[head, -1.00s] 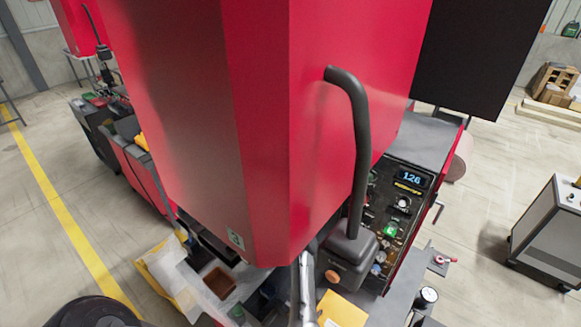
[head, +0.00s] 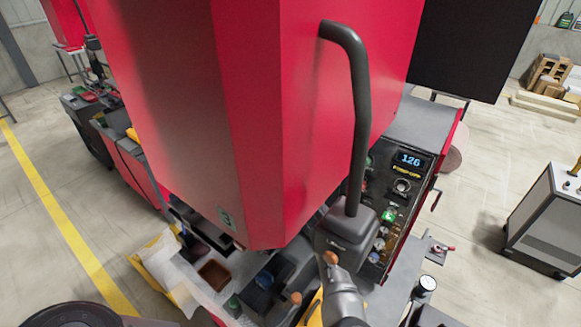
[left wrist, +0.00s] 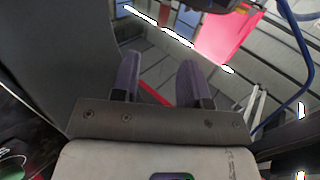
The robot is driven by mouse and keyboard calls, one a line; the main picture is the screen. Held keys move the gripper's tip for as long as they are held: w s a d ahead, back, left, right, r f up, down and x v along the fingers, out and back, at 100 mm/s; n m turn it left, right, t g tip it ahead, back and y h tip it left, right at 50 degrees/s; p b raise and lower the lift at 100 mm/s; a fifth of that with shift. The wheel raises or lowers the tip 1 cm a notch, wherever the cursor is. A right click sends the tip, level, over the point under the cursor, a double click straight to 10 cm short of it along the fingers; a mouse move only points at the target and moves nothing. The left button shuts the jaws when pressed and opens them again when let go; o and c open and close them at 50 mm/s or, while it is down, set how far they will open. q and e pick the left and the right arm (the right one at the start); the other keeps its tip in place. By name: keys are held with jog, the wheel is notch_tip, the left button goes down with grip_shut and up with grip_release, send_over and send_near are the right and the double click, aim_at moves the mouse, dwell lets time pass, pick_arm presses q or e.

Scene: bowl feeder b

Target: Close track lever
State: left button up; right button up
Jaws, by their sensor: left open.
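In the left wrist view my left gripper (left wrist: 158,80) is open, its two dark fingers apart with nothing between them. I cannot make out its fingers in the head view. Two levers with orange-brown knobs show low in the head view: one knob (head: 330,258) below the grey base of the black post, the other (head: 295,298) lower and to the left. I cannot tell which is the track lever, or its position. A grey metallic part at the bottom centre hides some of this area. My right gripper is not in view.
A large red housing (head: 250,130) fills the middle of the head view. A bent black post (head: 358,120) stands before it. A control panel (head: 395,200) with a lit display is to the right.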

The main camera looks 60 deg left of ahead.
pick_arm(q)
jog(key=shift+s+b+x, duration=0.2)
jog(key=shift+b+x, duration=0.9)
jog(key=shift+x, duration=4.95)
jog(key=c, duration=0.7)
grip_shut()
